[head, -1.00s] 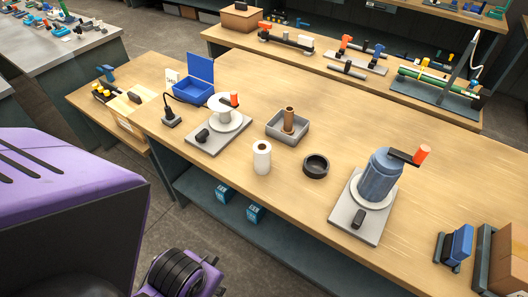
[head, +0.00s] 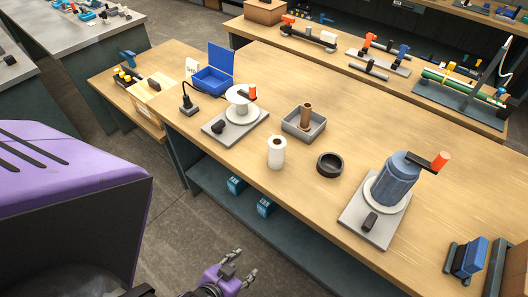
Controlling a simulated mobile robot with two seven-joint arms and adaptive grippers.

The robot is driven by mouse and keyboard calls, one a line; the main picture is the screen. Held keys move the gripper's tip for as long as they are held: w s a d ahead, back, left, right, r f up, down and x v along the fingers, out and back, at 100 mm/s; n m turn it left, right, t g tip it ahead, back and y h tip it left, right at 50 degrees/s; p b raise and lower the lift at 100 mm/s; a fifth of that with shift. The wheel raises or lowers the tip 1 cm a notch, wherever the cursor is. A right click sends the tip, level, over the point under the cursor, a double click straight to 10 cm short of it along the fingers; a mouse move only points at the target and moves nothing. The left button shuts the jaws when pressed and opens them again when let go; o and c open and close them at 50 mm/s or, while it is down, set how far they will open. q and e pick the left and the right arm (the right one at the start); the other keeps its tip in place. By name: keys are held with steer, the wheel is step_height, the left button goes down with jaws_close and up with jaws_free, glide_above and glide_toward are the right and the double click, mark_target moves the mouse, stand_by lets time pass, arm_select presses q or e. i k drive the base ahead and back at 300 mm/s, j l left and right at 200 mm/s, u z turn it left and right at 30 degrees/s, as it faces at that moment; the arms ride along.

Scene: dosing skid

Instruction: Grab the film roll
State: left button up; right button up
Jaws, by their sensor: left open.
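A white roll with a dark core hole (head: 277,153), which looks like the film roll, stands upright near the front edge of the wooden bench (head: 300,205). Nothing touches it. My left gripper (head: 246,263) is open and empty at the bottom of the head view. It is over the floor in front of the bench, apart from the roll and nearer to me. My right gripper is not in view.
Behind the roll is a grey tray (head: 290,125) with a brown tube (head: 306,116). A black ring (head: 330,165) lies to its right. A white spool winder (head: 238,115) stands left, a blue-wound winder (head: 393,185) right. The bench's front edge lies between gripper and roll.

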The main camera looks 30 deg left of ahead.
mark_target(276, 144)
steer(key=l+u, duration=0.15)
steer(key=u, duration=0.25)
steer(key=l+u, duration=0.2)
steer(key=u, duration=0.2)
steer(key=l+u, duration=0.2)
steer(key=u, duration=0.2)
steer(key=i, duration=0.05)
